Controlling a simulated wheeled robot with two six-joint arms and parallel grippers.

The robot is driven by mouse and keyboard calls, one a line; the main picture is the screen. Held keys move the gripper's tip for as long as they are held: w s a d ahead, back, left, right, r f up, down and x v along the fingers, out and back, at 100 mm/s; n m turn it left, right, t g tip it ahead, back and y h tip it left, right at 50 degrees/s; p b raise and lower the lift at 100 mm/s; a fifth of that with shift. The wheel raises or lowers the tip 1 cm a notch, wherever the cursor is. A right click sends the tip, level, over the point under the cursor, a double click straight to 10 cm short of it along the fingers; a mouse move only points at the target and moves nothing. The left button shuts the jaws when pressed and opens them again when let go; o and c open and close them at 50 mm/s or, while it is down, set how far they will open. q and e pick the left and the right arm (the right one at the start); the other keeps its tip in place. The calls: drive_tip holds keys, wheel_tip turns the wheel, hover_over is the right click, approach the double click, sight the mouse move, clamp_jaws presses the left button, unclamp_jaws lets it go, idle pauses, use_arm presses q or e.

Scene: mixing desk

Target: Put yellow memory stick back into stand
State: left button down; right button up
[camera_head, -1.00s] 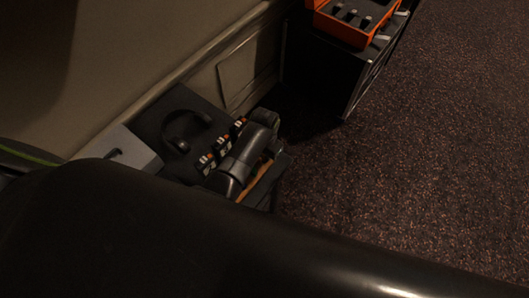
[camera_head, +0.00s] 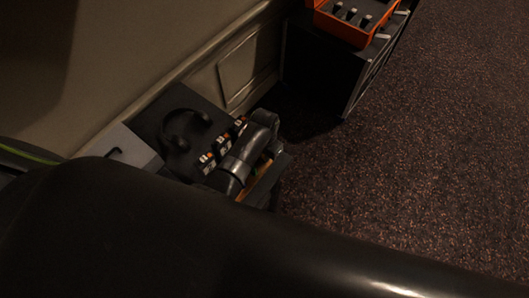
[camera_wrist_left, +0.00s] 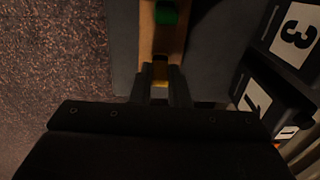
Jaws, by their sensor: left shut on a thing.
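My left gripper (camera_wrist_left: 160,88) is shut on the yellow memory stick (camera_wrist_left: 160,72), of which only a small yellow patch shows between the fingertips. The fingertips are over the wooden stand (camera_wrist_left: 147,42), which runs away from them in the left wrist view. I cannot tell whether the stick sits in a slot or is just above the stand. A green stick (camera_wrist_left: 166,14) is on the stand farther along. In the head view, the stand's wooden edge (camera_head: 262,182) shows beside my left arm, which hides most of it. My right gripper is not in view.
Black numbered blocks (camera_wrist_left: 284,38) stand to the right of the stand in the left wrist view. Headphones (camera_head: 184,124) lie on the dark desk top. An orange case (camera_head: 341,27) sits on a black cabinet at the back. Carpeted floor lies to the right.

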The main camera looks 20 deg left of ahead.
use_arm(q)
drive_tip(key=shift+f, duration=0.1)
drive_tip(key=c, duration=1.3)
unclamp_jaws()
wheel_tip(320, 180, up, 3)
drive_tip(key=p, duration=0.3)
drive_tip(key=shift+r, duration=0.2)
drive_tip(key=shift+r+b, duration=0.3)
drive_tip(key=shift+r, duration=0.1)
wheel_tip(320, 180, up, 13)
drive_tip(key=shift+r, duration=0.15)
drive_tip(key=shift+s, duration=0.1)
